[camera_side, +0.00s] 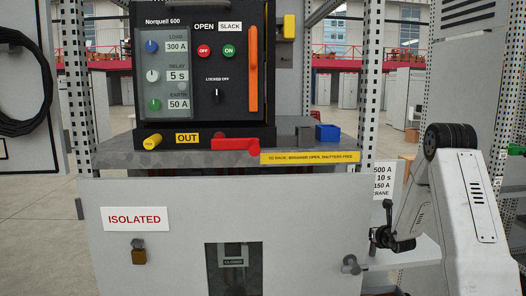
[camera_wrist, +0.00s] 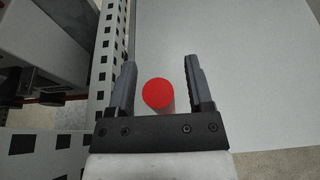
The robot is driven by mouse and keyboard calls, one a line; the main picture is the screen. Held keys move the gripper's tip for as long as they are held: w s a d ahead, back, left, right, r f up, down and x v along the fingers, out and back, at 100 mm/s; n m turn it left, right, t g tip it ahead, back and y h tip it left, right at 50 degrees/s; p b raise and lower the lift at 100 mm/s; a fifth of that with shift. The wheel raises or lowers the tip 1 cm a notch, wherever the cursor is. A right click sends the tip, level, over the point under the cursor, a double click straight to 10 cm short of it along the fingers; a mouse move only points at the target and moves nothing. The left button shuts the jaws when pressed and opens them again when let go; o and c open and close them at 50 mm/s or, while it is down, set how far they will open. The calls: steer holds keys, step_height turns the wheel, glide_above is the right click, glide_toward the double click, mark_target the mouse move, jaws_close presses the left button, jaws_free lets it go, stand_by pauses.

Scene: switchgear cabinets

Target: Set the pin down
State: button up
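In the wrist view a red round-topped pin (camera_wrist: 158,92) stands between the two dark fingers of my gripper (camera_wrist: 160,80). Gaps show between the pin and both fingers, so the gripper is open around it and not closed on it. The pin appears to stand on a pale flat surface (camera_wrist: 250,70); its foot is partly hidden by the gripper body. In the side view my gripper (camera_side: 382,238) is at the right, beside the cabinet and over a pale shelf (camera_side: 405,252). I cannot make out the red pin there.
A perforated upright (camera_wrist: 106,50) stands close to the left finger. The grey cabinet (camera_side: 190,265) carries the black Norquell 600 unit (camera_side: 180,110). A yellow cylinder (camera_side: 152,142), a red handle (camera_side: 235,144) and a blue box (camera_side: 328,132) are on its top ledge.

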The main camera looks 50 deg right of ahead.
steer(key=shift+r, duration=0.2)
steer(key=v, duration=0.7)
steer(key=shift+s+a, duration=0.2)
